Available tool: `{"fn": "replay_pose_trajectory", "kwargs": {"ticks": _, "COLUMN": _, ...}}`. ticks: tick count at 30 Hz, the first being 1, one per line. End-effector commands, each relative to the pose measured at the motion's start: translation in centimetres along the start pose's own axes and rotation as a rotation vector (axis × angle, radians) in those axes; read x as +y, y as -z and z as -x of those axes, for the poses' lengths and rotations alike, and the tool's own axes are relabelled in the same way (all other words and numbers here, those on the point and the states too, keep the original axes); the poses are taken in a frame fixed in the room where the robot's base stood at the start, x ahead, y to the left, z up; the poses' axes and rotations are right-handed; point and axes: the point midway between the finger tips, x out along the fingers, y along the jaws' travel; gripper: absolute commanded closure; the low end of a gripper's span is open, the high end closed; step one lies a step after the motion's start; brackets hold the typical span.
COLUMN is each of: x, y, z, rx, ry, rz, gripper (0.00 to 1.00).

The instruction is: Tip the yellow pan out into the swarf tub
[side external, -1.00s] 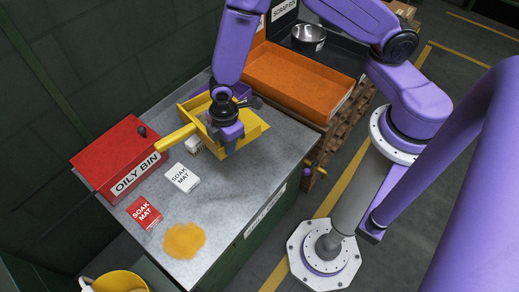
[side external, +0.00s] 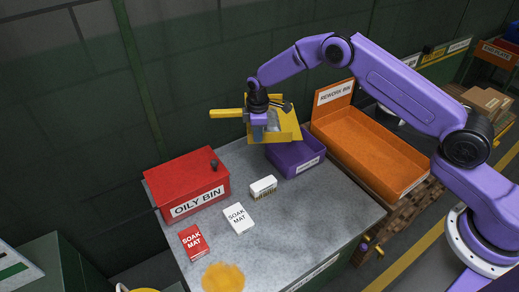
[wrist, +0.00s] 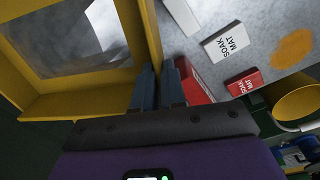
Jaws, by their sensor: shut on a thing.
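My gripper (side external: 258,132) is shut on a wall of the yellow pan (side external: 288,122). The pan is held up at the back of the bench, looks tilted, and its yellow handle sticks out left. In the wrist view, the fingers (wrist: 158,88) close on the pan's wall (wrist: 140,25); a grey inner surface with a pale patch shows, and I cannot tell what lies in it. A purple tub (side external: 298,158) stands below and slightly right of the pan; its label is too small to read, and the pan hides part of its back edge.
A red oily bin (side external: 190,178), a white soak mat box (side external: 239,218), a red soak mat box (side external: 194,242) and a small brush-like block (side external: 263,187) sit on the bench. An orange rework bin (side external: 370,150) stands right. An orange-yellow spill (side external: 223,278) lies in front.

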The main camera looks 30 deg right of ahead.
Motion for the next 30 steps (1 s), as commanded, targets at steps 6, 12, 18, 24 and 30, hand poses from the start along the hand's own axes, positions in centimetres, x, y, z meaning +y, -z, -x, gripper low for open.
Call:
{"fn": "replay_pose_trajectory", "kwargs": {"ticks": 6, "x": 2.3, "y": -0.6, "z": -0.7, "rx": -0.008, "ry": -0.003, "rz": -0.03, "gripper": 1.0}}
{"fn": "replay_pose_trajectory", "kwargs": {"ticks": 12, "x": 2.1, "y": -0.6, "z": -3.6, "rx": -0.005, "ry": -0.005, "rz": -0.03, "gripper": 1.0}}
{"fn": "replay_pose_trajectory", "kwargs": {"ticks": 18, "x": 2.1, "y": -0.7, "z": -4.6, "rx": 0.006, "ry": -0.006, "rz": -0.031, "gripper": 1.0}}
{"fn": "replay_pose_trajectory", "kwargs": {"ticks": 24, "x": 2.1, "y": -1.2, "z": -4.1, "rx": 0.077, "ry": -0.004, "rz": -0.036, "gripper": 1.0}}
{"fn": "replay_pose_trajectory", "kwargs": {"ticks": 30, "x": 2.1, "y": -2.1, "z": -3.4, "rx": 0.194, "ry": -0.005, "rz": -0.046, "gripper": 1.0}}
